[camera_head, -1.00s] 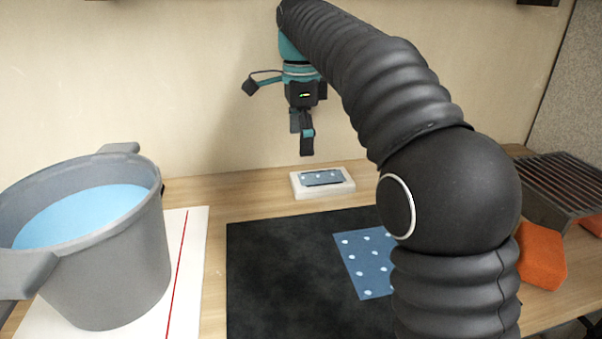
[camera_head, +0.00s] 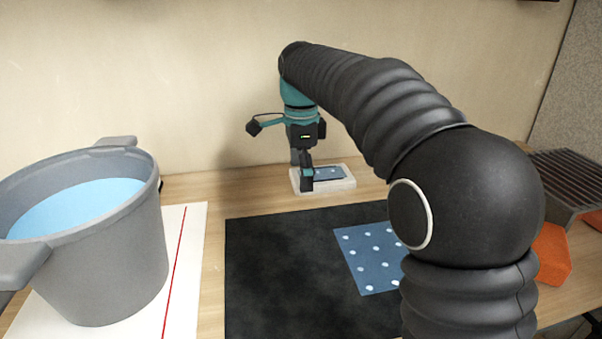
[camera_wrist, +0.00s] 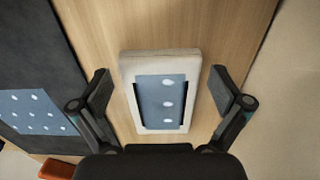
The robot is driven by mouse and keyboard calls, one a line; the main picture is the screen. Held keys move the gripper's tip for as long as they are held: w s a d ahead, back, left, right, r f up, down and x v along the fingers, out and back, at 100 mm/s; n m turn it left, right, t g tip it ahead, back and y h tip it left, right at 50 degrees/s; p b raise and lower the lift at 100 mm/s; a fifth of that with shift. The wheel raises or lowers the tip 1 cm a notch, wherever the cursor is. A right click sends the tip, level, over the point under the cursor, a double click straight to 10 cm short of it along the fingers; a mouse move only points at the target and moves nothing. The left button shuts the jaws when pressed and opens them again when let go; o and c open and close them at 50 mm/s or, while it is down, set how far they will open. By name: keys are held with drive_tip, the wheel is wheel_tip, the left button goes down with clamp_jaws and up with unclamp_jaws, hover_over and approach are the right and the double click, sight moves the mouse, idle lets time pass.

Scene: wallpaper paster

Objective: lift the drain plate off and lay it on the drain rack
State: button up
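A small white block or tray (camera_head: 343,184) lies flat on the table near the wall, and also shows in the wrist view (camera_wrist: 155,62). A blue, white-dotted piece (camera_head: 329,173) lies on it; in the wrist view (camera_wrist: 160,105) dark edges show at its sides. I cannot tell which part is the drain plate. My gripper (camera_head: 306,180) is low over the block's left part in the head view. In the wrist view my gripper (camera_wrist: 164,90) is open and empty, a finger on each side of the block, apart from it. The dark slatted rack (camera_head: 568,180) stands at the far right.
A grey pot (camera_head: 115,265) with light blue liquid stands at left on a white sheet (camera_head: 190,250) with a red line. A black mat (camera_head: 280,270) bears a blue dotted sheet (camera_head: 365,260). An orange block (camera_head: 552,255) lies at right, partly behind my arm.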

drive_tip(key=c, duration=1.1)
drive_tip(key=shift+r, duration=0.15)
drive_tip(key=shift+r+p, duration=0.75)
drive_tip(key=shift+r, duration=0.35)
drive_tip(key=shift+r, duration=2)
